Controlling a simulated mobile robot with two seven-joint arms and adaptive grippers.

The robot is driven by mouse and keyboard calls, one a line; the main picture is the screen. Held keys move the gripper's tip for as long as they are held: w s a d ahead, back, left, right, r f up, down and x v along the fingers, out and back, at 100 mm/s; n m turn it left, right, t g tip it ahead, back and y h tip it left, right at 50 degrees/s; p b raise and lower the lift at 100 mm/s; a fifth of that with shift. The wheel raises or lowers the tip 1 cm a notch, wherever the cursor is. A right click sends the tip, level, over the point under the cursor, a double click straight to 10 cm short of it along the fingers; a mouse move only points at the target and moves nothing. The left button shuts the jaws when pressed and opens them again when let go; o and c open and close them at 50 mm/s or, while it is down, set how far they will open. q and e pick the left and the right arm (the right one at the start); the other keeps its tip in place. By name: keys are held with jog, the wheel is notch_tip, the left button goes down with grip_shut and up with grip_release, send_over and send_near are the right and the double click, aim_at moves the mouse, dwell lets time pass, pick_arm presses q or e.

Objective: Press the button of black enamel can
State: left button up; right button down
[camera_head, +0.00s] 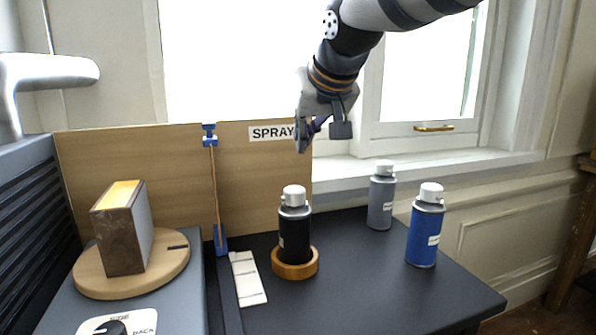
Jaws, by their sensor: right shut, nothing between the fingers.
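The black enamel can (294,232) stands upright in a round wooden ring holder (295,265) on the dark tabletop. Its white button cap (294,196) is on top and uncovered. My right gripper (303,148) is shut and empty, pointing down above the can and slightly right of it, apart from the cap. It is in front of the wooden backboard's right end and partly covers the SPRAY label. My left gripper is not in view.
A grey can (381,198) and a blue can (425,228) stand to the right on the dark table (370,290). Left are a white strip card (247,278), a blue-ended rod (215,190) and a block (124,230) on a round wooden turntable (165,272). The backboard (110,165) stands behind.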

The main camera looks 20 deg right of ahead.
aim_at(298, 189)
jog(key=x, duration=0.4)
jog(key=shift+f, duration=0.2)
jog(key=f, duration=0.3)
jog(key=shift+w+f, duration=0.2)
jog(key=shift+w, duration=0.1)
jog(key=shift+f, duration=0.4)
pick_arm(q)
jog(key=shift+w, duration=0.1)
pick_arm(e)
jog(key=shift+f, duration=0.1)
